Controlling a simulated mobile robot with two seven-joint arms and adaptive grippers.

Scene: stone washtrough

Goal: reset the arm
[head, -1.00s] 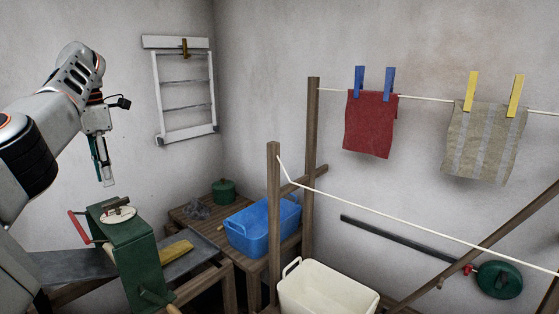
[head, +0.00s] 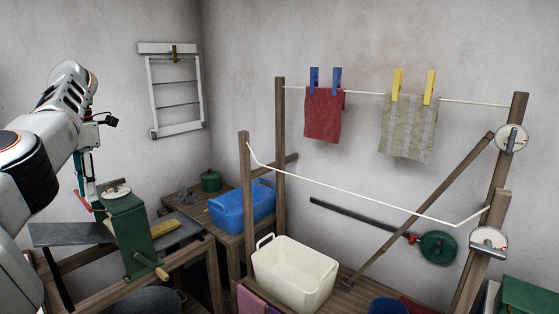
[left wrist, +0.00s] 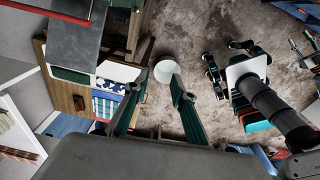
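My left arm comes in from the left edge of the head view. Its left gripper (head: 88,190) hangs fingers down, at the left of the green wringer box (head: 126,230), partly behind arm parts and overlapping the box's edge in the picture. In the left wrist view the two green fingers (left wrist: 158,78) are spread apart with nothing held between them. A white round thing (left wrist: 165,69) shows beyond the fingertips, well past them. I cannot make out my right gripper in these views.
A grey board (head: 70,234) and wooden bench lie below the left arm. A blue basket (head: 228,212), a cream tub (head: 290,278) and wooden posts with clotheslines stand to the right. Red cloth (head: 322,115) and striped cloth (head: 408,128) hang there.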

